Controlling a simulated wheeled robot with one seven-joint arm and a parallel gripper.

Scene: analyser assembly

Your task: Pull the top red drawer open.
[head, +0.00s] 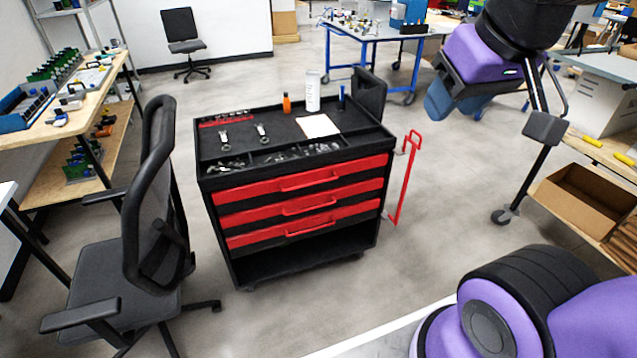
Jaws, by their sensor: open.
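The top red drawer (300,180) is the uppermost of three red drawers in a black tool cart (213,240) at the middle of the head view. Its front lies flush with the cart, so it looks shut, and a red bar handle (309,181) runs along its middle. My gripper (452,102) is at the upper right, at the end of my purple and black arm. It is open, well to the right of the cart and touching no drawer. Its fingertips are hard to make out.
A black office chair (150,190) stands close on the left. Floor before the drawers is clear.

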